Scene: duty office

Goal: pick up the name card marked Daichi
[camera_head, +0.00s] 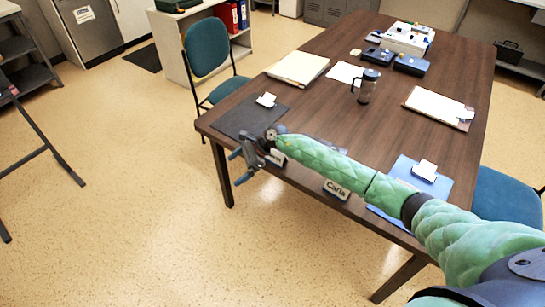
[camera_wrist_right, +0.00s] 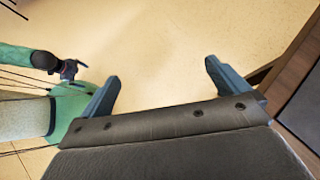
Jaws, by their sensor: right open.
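My right gripper (camera_head: 238,167) is open and empty, out over the floor just off the table's near left edge. In the right wrist view its two blue fingers (camera_wrist_right: 162,72) stand wide apart with only floor between them. A name card (camera_head: 278,157) stands at the table edge just right of the gripper, partly hidden by it; its name cannot be read. A second name card (camera_head: 336,189) reads "Carla". No card reading "Daichi" can be made out. My left gripper (camera_wrist_right: 70,68) shows small in the right wrist view; its jaw state is unclear.
The brown table (camera_head: 330,120) holds a dark mat (camera_head: 240,118), a blue mat (camera_head: 405,178), a glass press (camera_head: 367,88), papers and dark boxes. A teal chair (camera_head: 208,47) stands at the left side, a blue chair (camera_head: 505,200) at the right.

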